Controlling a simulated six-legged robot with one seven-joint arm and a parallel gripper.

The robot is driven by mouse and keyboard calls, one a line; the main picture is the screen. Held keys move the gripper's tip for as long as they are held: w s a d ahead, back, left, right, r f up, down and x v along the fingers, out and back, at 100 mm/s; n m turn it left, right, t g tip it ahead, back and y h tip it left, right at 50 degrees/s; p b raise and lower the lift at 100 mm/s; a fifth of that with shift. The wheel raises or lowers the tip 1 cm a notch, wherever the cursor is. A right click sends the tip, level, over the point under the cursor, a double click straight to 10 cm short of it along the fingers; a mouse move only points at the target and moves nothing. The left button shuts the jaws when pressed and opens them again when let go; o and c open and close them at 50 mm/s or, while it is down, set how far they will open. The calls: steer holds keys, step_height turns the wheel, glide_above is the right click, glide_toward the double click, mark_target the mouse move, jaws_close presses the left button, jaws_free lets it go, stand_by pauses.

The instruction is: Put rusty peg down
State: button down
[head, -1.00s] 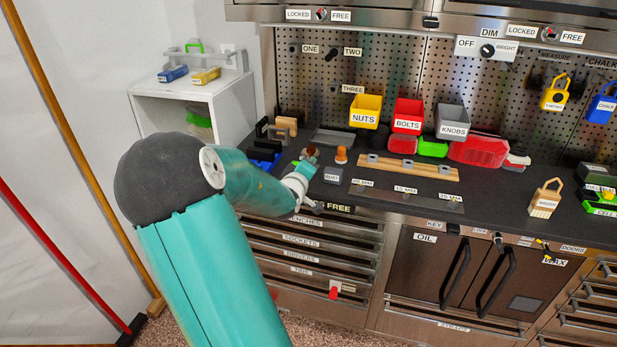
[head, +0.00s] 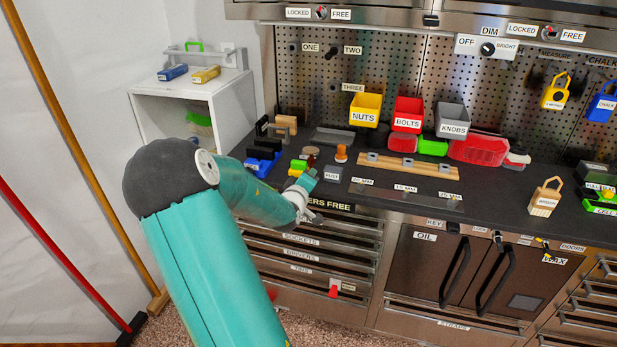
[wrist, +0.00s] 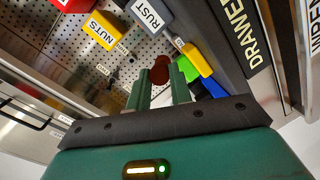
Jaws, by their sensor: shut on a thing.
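The rusty peg (wrist: 160,70) is a dark red-brown piece between the two teal fingers of my gripper (wrist: 159,84) in the wrist view. My gripper is shut on it. I cannot make out the peg clearly there. The RUST block also shows in the wrist view (wrist: 150,12), apart from the fingers.
An orange peg (head: 341,154) stands behind the RUST block. A wooden rail (head: 408,166) lies to the right. Nuts (head: 365,109), bolts (head: 408,114) and knobs (head: 452,120) bins hang behind. Drawers are below.

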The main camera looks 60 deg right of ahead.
steer(key=c, duration=1.3)
jaws_free()
steer(key=shift+o, duration=0.2)
steer(key=shift+r, duration=0.1)
steer(key=r+v, duration=0.1)
steer(key=v, duration=1.1)
